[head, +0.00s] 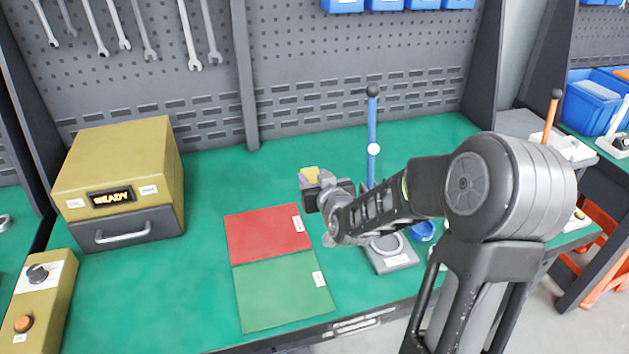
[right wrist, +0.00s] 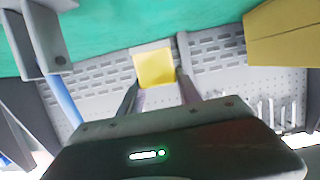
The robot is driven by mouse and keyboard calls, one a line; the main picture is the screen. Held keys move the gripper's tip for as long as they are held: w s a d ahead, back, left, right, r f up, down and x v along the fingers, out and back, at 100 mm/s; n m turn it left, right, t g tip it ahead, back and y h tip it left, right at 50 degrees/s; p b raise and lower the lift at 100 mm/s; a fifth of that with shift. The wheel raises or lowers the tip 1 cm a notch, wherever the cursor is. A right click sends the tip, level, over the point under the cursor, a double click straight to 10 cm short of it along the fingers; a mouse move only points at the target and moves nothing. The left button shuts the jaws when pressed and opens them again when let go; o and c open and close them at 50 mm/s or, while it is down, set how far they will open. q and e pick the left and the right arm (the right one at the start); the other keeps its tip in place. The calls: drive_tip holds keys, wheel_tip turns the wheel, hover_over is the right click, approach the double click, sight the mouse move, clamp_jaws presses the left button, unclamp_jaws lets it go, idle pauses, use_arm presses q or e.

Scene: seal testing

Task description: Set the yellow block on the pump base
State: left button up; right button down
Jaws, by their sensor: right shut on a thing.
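The yellow block (right wrist: 155,68) is between the fingers of my right gripper (right wrist: 158,92) in the right wrist view. In the head view the block (head: 311,174) shows at the tip of my right gripper (head: 318,182), held above the table. My right gripper is shut on it. The pump base (head: 390,257) is a grey plate with a round ring, on the table to the right of and below the gripper, partly hidden by my right arm. A blue post (head: 372,140) with a dark top rises behind the arm. My left gripper is not in view.
Red (head: 268,232) and green (head: 285,290) mats lie left of the gripper. A yellow-brown oven-like box (head: 120,165) reading READY stands at the left, with a control box (head: 38,305) in front. A small blue cup (head: 423,231) is near the pump base. The back-middle table is clear.

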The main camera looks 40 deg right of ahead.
idle(0.3)
drive_tip(key=a+f+n+y, duration=0.2)
drive_tip(key=a+n+y, duration=0.1)
drive_tip(key=a, duration=2)
drive_tip(key=shift+w+f+n+t+y, duration=0.2)
drive_tip(key=shift+w+n+t+y, duration=0.2)
drive_tip(key=shift+y, duration=0.5)
